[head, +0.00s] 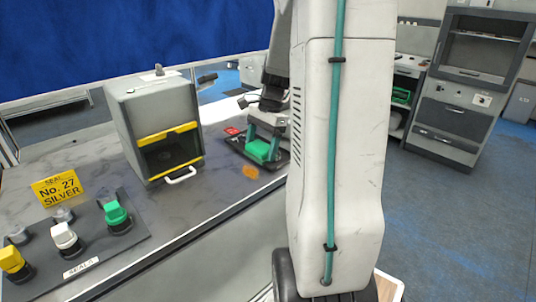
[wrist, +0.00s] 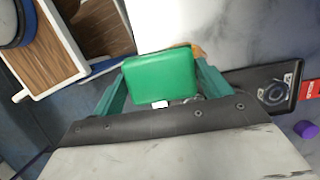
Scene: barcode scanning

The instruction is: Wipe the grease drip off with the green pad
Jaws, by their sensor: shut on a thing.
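The green pad (head: 257,151) is held between the fingers of my gripper (head: 264,142), over or just above the dark tray (head: 275,165) near the table's right edge. In the wrist view the pad (wrist: 160,78) fills the space between the two teal fingers of my gripper (wrist: 161,84). The grease drip (head: 250,172) is an orange-brown patch on the grey table top, just in front of the pad in the head view. In the wrist view a bit of the orange drip (wrist: 197,49) shows past the pad's upper right corner; the rest is hidden.
A grey box machine (head: 155,115) with yellow bars and a white handle stands left of the drip. A purple cap (wrist: 305,129) and a wood-lined tray (wrist: 90,28) show in the wrist view.

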